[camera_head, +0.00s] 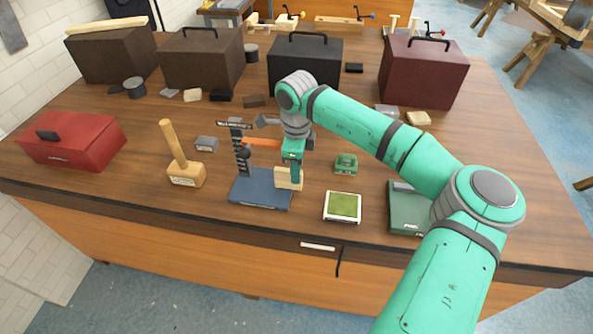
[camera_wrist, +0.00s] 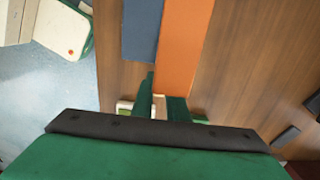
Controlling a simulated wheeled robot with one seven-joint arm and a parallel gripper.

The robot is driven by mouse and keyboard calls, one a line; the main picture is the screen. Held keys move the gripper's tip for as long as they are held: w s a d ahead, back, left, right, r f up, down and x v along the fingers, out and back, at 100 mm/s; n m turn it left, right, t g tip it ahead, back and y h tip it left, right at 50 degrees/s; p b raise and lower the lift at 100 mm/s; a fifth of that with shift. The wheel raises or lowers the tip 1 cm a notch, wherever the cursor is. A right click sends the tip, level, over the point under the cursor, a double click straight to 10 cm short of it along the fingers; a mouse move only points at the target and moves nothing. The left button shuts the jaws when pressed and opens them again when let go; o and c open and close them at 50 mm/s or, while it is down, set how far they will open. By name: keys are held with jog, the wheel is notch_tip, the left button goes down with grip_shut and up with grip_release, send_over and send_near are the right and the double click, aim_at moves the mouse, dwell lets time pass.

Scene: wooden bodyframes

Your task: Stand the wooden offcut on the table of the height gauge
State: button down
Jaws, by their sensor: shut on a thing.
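The height gauge has a blue base table (camera_head: 258,193), a dark upright column (camera_head: 240,155) and an orange arm (camera_head: 262,142) reaching right. My gripper (camera_head: 292,172) points down at the gauge's right side, shut on the pale wooden offcut (camera_head: 284,181). The offcut overlaps the right edge of the blue table in the head view; whether it touches is unclear. In the wrist view, a sliver of the offcut (camera_wrist: 160,108) shows between the green fingers. The blue table (camera_wrist: 142,28) and orange arm (camera_wrist: 183,45) lie just beyond.
A wooden mallet (camera_head: 186,176) stands left of the gauge. A green-topped pad (camera_head: 343,206) and a small green block (camera_head: 346,163) are to the right. A red toolbox (camera_head: 72,142) is far left. Several dark cases stand along the back.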

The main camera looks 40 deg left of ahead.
jog(key=c, duration=1.7)
grip_release()
jog(key=shift+o, duration=0.2)
notch_tip(320, 180, up, 11)
jog(key=shift+f, duration=0.15)
